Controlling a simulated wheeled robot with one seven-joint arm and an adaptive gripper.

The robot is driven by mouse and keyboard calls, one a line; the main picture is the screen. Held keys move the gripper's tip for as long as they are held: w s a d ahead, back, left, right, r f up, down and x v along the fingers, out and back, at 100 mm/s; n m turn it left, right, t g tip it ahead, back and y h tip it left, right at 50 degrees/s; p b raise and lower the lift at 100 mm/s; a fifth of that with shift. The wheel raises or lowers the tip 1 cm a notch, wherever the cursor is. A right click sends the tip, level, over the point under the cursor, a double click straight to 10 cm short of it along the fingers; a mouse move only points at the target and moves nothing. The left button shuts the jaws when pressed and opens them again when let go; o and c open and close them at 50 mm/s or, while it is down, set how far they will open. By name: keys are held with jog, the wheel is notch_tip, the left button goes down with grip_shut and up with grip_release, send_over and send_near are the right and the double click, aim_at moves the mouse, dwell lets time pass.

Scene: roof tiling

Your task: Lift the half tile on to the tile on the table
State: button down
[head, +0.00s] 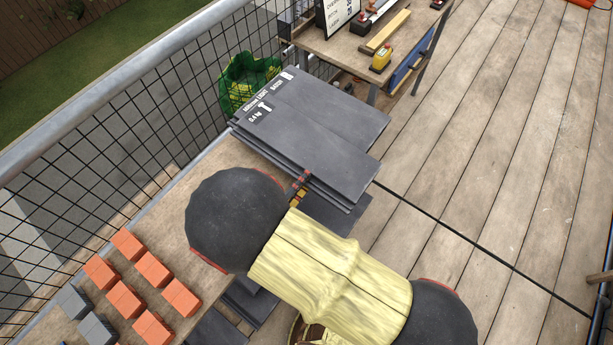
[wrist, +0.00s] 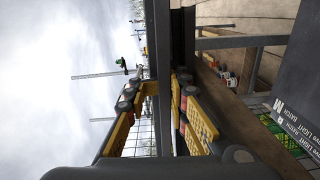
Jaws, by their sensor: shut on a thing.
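My gripper (head: 300,187) is shut on the near edge of a dark grey half tile (head: 335,164), a narrow slab in front of the lettered tile. The lettered dark grey tile (head: 325,110) lies at the far end of the table, with white print at its left. The half tile lies along or just over its near side; I cannot tell whether they touch. In the wrist view my yellow-padded fingers (wrist: 166,88) close on the half tile (wrist: 182,45), seen nearly edge-on. The lettered tile (wrist: 302,75) shows at the right there. My arm hides part of the near tiles.
More dark tiles (head: 248,300) lie under my arm. Orange blocks (head: 152,268) and grey blocks (head: 72,302) stand on the near left of the table. A mesh railing (head: 160,110) runs along the left. A green bag (head: 245,80) and a workbench (head: 345,48) are beyond.

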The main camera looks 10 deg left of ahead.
jog(key=shift+f, duration=0.1)
jog(key=c, duration=1.6)
grip_release()
jog(key=shift+c, duration=0.2)
jog(key=shift+o, duration=0.4)
jog(key=shift+f, duration=0.1)
jog(key=shift+v, duration=3.75)
jog(key=shift+r+p, duration=1.45)
jog(key=shift+r, duration=1.25)
jog(key=shift+f, duration=0.1)
